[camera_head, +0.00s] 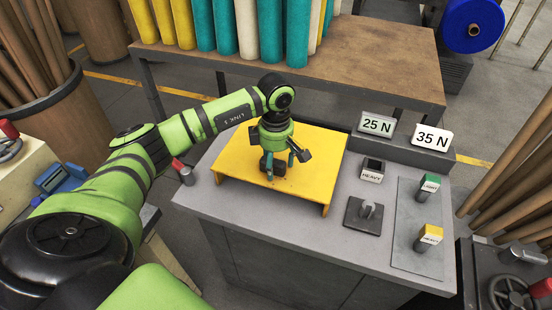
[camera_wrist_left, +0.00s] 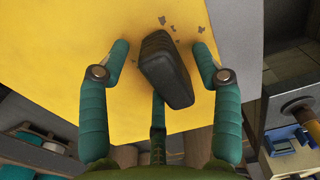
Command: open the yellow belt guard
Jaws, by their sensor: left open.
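The yellow belt guard (camera_head: 325,150) lies level on the grey cabinet top (camera_head: 240,211), its front edge bent downward. It fills much of the left wrist view (camera_wrist_left: 50,60). A black block-shaped handle (camera_wrist_left: 165,68) stands on the guard; in the head view it is mostly hidden by my gripper. My left gripper (camera_head: 282,168) points down over the guard, with its teal fingers open. In the left wrist view, two fingertips are on either side of the handle with gaps, and a third finger is below it. My right gripper is not in view.
A table (camera_head: 370,60) with felt rolls stands behind.

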